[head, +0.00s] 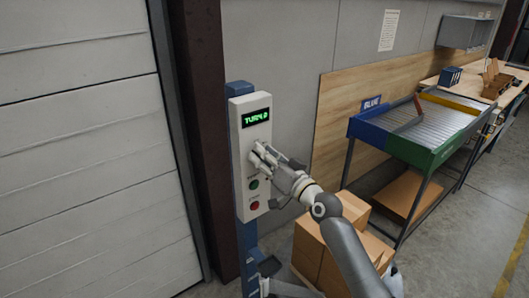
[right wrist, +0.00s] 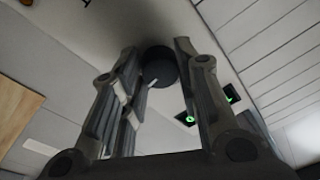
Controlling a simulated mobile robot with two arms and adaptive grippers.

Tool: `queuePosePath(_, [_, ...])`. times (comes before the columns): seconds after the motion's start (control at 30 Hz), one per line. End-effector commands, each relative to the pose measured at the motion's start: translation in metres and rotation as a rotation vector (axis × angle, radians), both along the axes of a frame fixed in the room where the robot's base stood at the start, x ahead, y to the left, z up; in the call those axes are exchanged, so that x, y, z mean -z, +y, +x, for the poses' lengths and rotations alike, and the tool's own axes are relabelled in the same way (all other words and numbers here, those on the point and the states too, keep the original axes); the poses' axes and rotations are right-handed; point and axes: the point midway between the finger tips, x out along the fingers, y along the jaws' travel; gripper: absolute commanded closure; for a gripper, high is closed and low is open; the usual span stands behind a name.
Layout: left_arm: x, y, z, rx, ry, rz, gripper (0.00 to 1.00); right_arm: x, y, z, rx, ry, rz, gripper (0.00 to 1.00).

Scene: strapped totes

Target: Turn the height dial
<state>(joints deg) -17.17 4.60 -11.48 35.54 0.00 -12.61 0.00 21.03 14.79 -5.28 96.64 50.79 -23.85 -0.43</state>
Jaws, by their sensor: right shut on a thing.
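A pale control box (head: 237,135) stands on a blue post beside the shutter. It has a display (head: 256,117) with green text that seems to begin "TURN", a green button (head: 254,184) and a red button (head: 254,205). My right gripper (head: 262,154) is at the box face, below the display and above the buttons. In the right wrist view the dark round height dial (right wrist: 159,66) sits between the fingers of my right gripper (right wrist: 157,52), which is shut on it. A small light mark shows at the dial's edge. The dial is hidden by the gripper in the head view.
Stacked cardboard boxes (head: 310,238) stand just right of the post, behind my right arm. A roller conveyor (head: 425,122) with blue and green sides is further right. A white shutter (head: 85,150) fills the left. The floor (head: 465,235) at right is clear.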

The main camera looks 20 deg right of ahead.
Motion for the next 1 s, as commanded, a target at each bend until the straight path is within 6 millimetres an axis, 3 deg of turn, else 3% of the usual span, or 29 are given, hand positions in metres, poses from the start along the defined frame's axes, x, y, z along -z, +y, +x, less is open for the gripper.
queuePosePath(0.5, [-0.034,0.0,0.0,0.001,0.001,0.0,0.4,-0.003,0.0,0.0,0.001,0.15,0.415,0.94])
queuePosePath(1.0, [-0.045,0.0,-0.001,0.0,0.001,0.0,0.4,-0.001,0.0,0.0,0.001,0.207,0.578,0.94])
